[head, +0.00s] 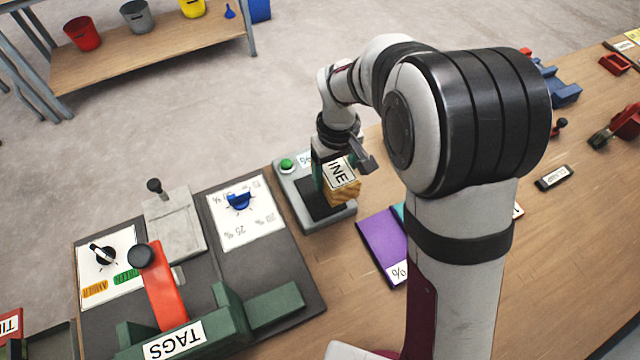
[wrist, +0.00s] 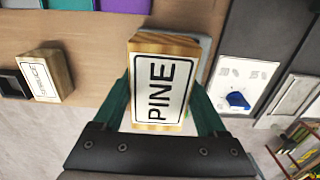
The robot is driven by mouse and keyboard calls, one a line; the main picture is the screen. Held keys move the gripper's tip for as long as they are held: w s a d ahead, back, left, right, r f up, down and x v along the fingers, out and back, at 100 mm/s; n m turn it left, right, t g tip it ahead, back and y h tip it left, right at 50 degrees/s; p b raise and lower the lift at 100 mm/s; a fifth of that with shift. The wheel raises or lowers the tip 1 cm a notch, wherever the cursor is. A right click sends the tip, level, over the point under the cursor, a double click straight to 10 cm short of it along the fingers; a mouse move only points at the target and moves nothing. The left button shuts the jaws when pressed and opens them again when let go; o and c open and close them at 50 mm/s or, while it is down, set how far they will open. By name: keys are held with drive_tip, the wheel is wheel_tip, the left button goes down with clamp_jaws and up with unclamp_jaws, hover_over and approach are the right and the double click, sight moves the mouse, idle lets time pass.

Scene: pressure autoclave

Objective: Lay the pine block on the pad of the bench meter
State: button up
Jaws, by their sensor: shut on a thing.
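The pine block (head: 345,190) is a wooden block with a white label; PINE reads clearly on it in the wrist view (wrist: 160,88). My gripper (head: 340,172) is shut on it, with green fingers on its two sides in the wrist view (wrist: 163,100). The bench meter (head: 285,190) is a grey unit with a green button and a dark pad (head: 318,211). The block is over the pad, covering part of it. I cannot tell whether it touches the pad. In the wrist view the block hides most of the meter.
Left of the meter is a dark panel (head: 290,262) with a blue knob (head: 239,201), a red lever (head: 166,285) and a green TAGS holder (head: 235,315). A purple card (head: 382,240) lies right of the meter. Another labelled wooden block (wrist: 62,75) shows in the wrist view.

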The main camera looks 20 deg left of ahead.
sight(320, 193)
drive_tip(key=a+f, duration=0.1)
drive_tip(key=a, duration=0.2)
drive_tip(key=shift+s+f, duration=0.1)
drive_tip(key=shift+f, duration=0.3)
wheel_tip(320, 193, down, 4)
drive_tip(key=shift+f, duration=0.1)
